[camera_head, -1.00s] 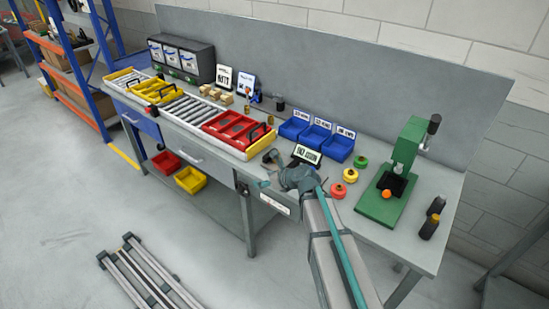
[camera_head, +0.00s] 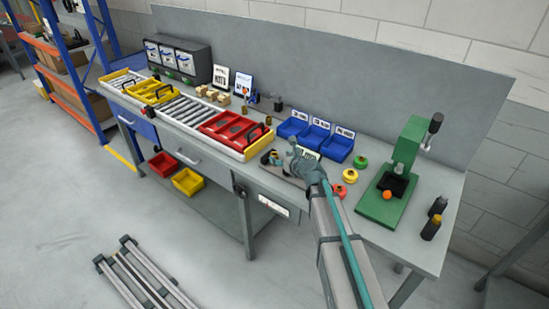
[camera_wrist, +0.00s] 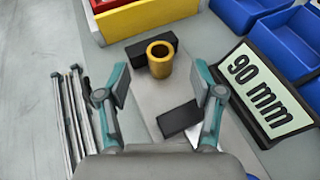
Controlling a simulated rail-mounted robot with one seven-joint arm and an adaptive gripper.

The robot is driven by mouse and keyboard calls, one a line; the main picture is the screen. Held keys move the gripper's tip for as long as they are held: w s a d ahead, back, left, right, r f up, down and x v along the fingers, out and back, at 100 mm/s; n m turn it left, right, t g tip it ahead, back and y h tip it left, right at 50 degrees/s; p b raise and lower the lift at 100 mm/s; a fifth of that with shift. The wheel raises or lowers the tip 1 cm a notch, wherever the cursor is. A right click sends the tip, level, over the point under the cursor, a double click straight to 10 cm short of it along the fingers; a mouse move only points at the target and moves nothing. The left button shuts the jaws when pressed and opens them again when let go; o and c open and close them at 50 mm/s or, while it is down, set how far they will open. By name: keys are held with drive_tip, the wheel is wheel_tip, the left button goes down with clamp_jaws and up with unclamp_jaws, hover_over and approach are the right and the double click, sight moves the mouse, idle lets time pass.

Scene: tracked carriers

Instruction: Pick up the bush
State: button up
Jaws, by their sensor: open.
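The bush (camera_wrist: 160,62) is a short gold-coloured hollow cylinder. In the wrist view it stands upright with its open top showing, against a dark block on a grey plate. My gripper (camera_wrist: 163,88) is open, with one finger to each side in the picture and the bush beyond the fingertips, between their lines. Nothing is held. In the head view my gripper (camera_head: 289,155) is over the bench front, right of the red tray (camera_head: 246,140); I cannot make out the bush clearly there.
A 90 mm sign (camera_wrist: 266,92) stands close right of my gripper. A yellow-sided tray (camera_wrist: 150,16) lies beyond the bush, and blue bins (camera_head: 338,148) stand behind. A dark rectangular block (camera_wrist: 180,118) lies between the fingers. A green press (camera_head: 396,175) stands at the right.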

sight(274, 154)
drive_tip(key=p+x, duration=0.1)
drive_tip(key=x, duration=0.3)
drive_tip(key=shift+w+a+f, duration=0.1)
drive_tip(key=shift+w, duration=0.15)
clamp_jaws()
